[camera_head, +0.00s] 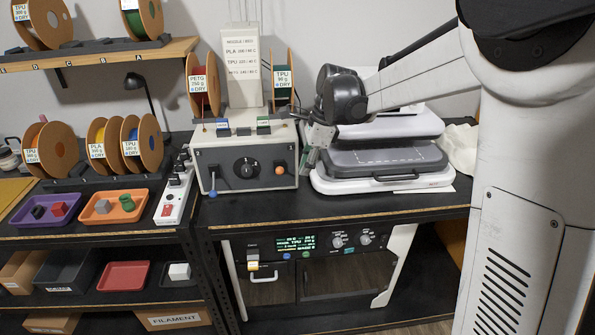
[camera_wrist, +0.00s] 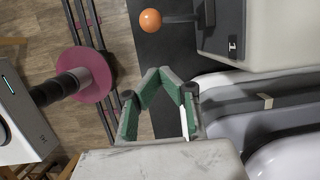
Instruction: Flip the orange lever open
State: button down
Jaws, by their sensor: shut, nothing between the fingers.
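The orange lever (camera_head: 280,170) has a round orange knob on the right part of the front of a grey-white box (camera_head: 222,162). In the wrist view the knob (camera_wrist: 150,21) is near the top, on a dark rod running right to the box (camera_wrist: 274,35). My gripper (camera_head: 308,160) is just right of the box's front corner in the head view. In the wrist view the green fingertips (camera_wrist: 157,73) are together and hold nothing. They are below the knob in the picture, with a visible gap. The lever's pivot is not clear.
A blue-knobbed lever (camera_head: 213,191) is at the box's left and a black dial (camera_head: 246,168) at its middle. A grey-and-white machine (camera_head: 385,158) with a handle stands close on the right, behind my gripper. Spools (camera_head: 203,90) stand behind the box. The bench front (camera_head: 330,205) is clear.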

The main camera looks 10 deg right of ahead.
notch_tip(320, 180, up, 8)
jog(key=w+d, duration=0.2)
jog(key=shift+w+d, duration=0.15)
jog(key=shift+w, duration=0.05)
jog(key=shift+s, duration=0.1)
